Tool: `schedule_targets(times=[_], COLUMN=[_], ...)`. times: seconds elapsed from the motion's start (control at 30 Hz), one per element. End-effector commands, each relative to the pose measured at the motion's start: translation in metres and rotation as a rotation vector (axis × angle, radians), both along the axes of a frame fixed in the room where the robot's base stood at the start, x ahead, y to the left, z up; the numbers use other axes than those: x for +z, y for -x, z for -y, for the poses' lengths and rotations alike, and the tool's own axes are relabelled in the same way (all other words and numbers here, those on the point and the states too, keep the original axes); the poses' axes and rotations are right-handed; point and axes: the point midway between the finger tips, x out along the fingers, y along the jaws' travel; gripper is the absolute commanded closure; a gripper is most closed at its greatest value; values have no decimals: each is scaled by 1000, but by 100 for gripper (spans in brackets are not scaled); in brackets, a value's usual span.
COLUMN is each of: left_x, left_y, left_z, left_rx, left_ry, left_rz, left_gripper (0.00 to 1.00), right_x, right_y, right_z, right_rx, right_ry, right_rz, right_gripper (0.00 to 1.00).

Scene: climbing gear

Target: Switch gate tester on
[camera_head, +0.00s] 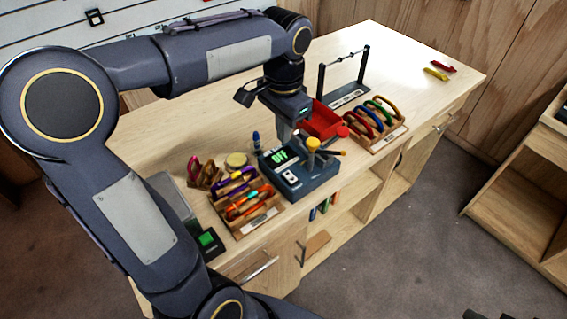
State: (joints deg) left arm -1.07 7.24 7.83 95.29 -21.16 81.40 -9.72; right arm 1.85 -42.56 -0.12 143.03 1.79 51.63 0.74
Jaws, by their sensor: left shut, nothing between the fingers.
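The gate tester (302,181) is a dark blue-grey box on the wooden workbench. Its lit display reads OFF in green. A small white switch (292,175) sits on its front face below the display. A yellow-topped post (313,146) and a red knob (342,131) stand at its right side. My left gripper (285,138) points down just behind the tester, above its back edge. Its fingers are shut and empty, and the tips are partly hidden. Whether they touch the tester I cannot tell.
A red bin (320,120) stands behind the tester. Wooden racks of coloured carabiners stand to the right (385,134) and left (258,217). A dark stand with a bar (344,80) is farther back. The bench's far right (420,50) is mostly clear.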

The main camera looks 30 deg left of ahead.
Motion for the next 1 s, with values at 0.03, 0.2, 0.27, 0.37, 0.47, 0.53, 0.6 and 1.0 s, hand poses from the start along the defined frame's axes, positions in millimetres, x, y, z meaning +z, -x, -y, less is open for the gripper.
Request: schedule_targets(times=[0.03,0.2,0.27,0.37,0.47,0.53,0.6,1.0], left_x=[-12,-49,-61,-80,-94,-101,-106,-111], left_y=[1,1,1,1,1,1,0,0], left_z=[0,0,0,0,0,0,0,0], left_rx=[0,0,0,1,0,0,0,1], left_ry=[-1,1,0,0,1,1,0,1], left_rz=[-6,-6,-5,-6,-5,-4,-1,0], left_gripper=[100,100,100,100,100,100,100,100], right_x=[0,2,3,5,6,7,7,7], right_y=[0,0,0,0,0,0,0,0], right_z=[0,0,0,0,0,0,0,0], right_rx=[0,0,0,0,0,0,0,0], right_ry=[0,0,0,0,0,0,0,0], right_rz=[0,0,0,0,0,0,0,0], right_gripper=[64,64,64,64,64,64,64,64])
